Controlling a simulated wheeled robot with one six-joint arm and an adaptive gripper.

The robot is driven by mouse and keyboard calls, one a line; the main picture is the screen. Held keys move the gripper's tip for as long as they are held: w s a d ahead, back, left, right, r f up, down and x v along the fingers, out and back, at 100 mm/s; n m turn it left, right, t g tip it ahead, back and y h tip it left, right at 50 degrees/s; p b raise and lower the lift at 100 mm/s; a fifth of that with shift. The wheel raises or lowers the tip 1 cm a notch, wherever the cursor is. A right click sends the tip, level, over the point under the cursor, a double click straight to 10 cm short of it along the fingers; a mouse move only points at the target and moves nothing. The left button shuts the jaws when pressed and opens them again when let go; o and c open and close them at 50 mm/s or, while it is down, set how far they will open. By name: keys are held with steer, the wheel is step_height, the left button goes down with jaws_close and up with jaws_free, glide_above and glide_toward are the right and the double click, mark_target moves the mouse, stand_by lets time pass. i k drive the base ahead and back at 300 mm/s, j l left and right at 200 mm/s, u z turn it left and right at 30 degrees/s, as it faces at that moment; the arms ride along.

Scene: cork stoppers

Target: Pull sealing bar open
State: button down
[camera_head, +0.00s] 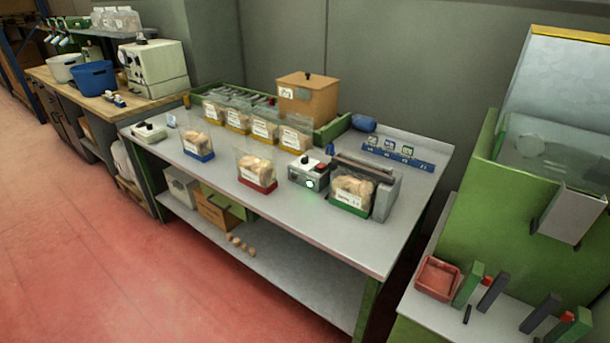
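The sealer (386,200) is a grey unit near the right end of the grey workbench (310,232). Its long dark sealing bar (362,168) runs along the top; I cannot tell whether it is open or shut. A clear bag of corks with a green base (350,207) stands in front of the sealer and hides part of it. A grey control box (308,176) with a lit green button and a dark knob sits just left of that bag. My gripper is not in view.
A red-based bag (258,183) and a blue-based bag (198,153) stand further left. Yellow-based bags (238,126) line the back beside a brown lidded box (308,100). A green machine (520,205) stands at right. The red floor (110,265) in front is clear.

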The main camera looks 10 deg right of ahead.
mark_target(333, 166)
steer(key=i+j+z, duration=0.25)
steer(key=i+j, duration=0.3)
steer(key=i+j+z, duration=0.15)
steer(key=i+j, duration=0.15)
steer(key=i+j+z, duration=0.1)
steer(key=i+j, duration=0.15)
steer(key=i+j+z, duration=0.15)
steer(key=j, duration=0.3)
steer(key=i+j+z, duration=0.1)
steer(key=i+j, duration=0.25)
steer(key=i+j+z, duration=0.15)
steer(key=j, duration=0.3)
steer(key=i+j+z, duration=0.1)
steer(key=i+j, duration=0.15)
steer(key=j, duration=0.2)
